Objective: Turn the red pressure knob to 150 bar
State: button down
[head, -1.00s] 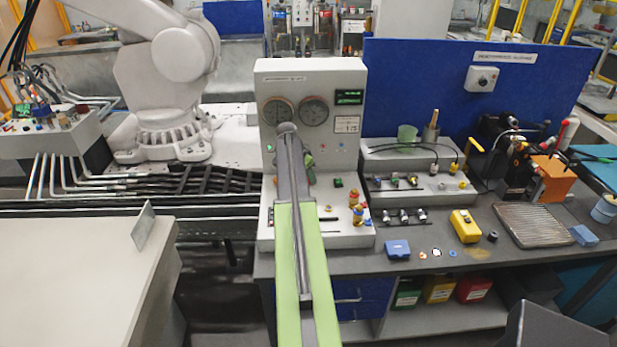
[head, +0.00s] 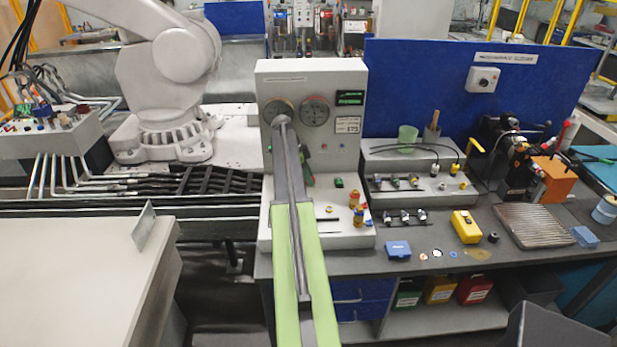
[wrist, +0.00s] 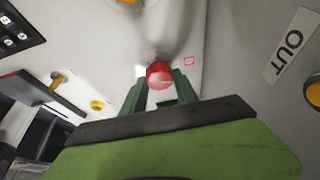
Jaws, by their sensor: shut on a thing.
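In the wrist view the red knob (wrist: 159,76) sits on the pale panel, between the two dark green fingers of my gripper (wrist: 160,88). The fingers are shut on the knob. In the head view my arm reaches up to the upright test panel (head: 350,75) and hides the knob and most of my gripper. Two round gauges show on the panel, the right one (head: 314,112) clear and the left one (head: 274,106) partly behind my arm. A green-lit display (head: 349,98) is at the upper right of the panel. The gauge and display readings are too small to read.
Yellow and red fittings (head: 356,210) stand on the panel's base ledge. A bench (head: 440,237) to the right holds a yellow box (head: 466,226), a blue box (head: 398,250) and a metal tray (head: 533,225). A large white robot arm (head: 160,75) stands at left.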

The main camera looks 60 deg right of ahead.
dwell(0.4)
jog(key=c, duration=0.9)
grip_release()
jog(key=shift+c, duration=0.2)
jog(key=p+v, duration=0.7)
jog(key=shift+r, duration=0.3)
jog(key=shift+a, duration=0.1)
